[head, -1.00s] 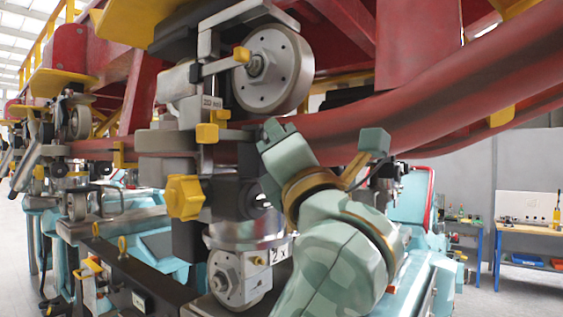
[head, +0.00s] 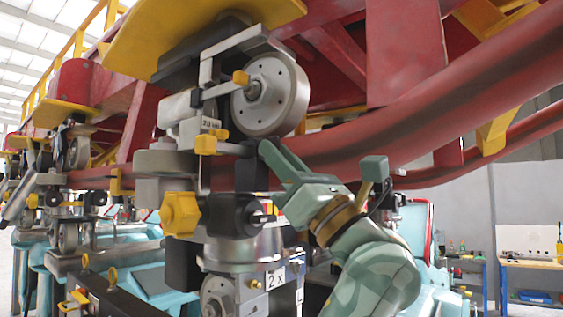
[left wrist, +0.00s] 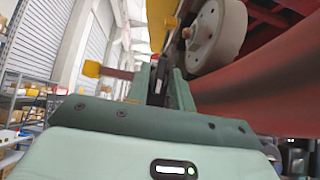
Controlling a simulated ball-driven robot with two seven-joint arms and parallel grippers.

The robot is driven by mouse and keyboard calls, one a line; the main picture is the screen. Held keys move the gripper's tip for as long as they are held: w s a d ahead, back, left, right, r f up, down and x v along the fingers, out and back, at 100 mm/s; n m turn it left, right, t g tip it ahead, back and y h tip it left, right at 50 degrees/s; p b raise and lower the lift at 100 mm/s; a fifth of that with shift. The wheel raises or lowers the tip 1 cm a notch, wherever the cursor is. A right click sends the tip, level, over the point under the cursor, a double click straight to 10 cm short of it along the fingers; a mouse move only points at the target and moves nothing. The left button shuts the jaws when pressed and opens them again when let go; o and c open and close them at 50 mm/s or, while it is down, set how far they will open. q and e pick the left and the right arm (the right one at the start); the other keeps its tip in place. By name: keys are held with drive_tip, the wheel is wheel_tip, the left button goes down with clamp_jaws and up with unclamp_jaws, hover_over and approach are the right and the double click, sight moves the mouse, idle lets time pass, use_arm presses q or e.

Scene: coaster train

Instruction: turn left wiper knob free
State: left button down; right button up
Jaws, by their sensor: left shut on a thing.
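My left gripper (head: 258,178) reaches in from the lower right beside the wheel assembly, below the big grey wheel (head: 268,95). In the left wrist view its two green fingers (left wrist: 159,88) stand close on either side of a dark upright part (left wrist: 158,82). It is shut on this part; whether this is the wiper knob I cannot tell, as the fingers hide much of it. A yellow lobed knob (head: 180,215) sits to the left of the gripper, apart from it. Small yellow knobs (head: 206,145) sit above that. My right gripper is not in view.
The curved red rail (head: 430,130) runs close behind and right of my gripper. A yellow plate (head: 185,30) overhangs the wheel. A lower wheel unit marked "2 X" (head: 270,280) is beneath. A workbench (head: 530,262) stands far right.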

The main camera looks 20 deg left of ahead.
use_arm(q)
drive_tip(key=shift+w+f+n+g, duration=0.1)
drive_tip(key=shift+f+n+g, duration=0.05)
drive_tip(key=shift+n+g, duration=0.2)
drive_tip(key=c, duration=1.5)
unclamp_jaws()
drive_tip(key=shift+a, duration=0.1)
drive_tip(key=b+v, duration=0.5)
drive_tip(key=v, duration=1.1)
drive_tip(key=shift+w+f, duration=0.1)
drive_tip(key=shift+f, duration=0.05)
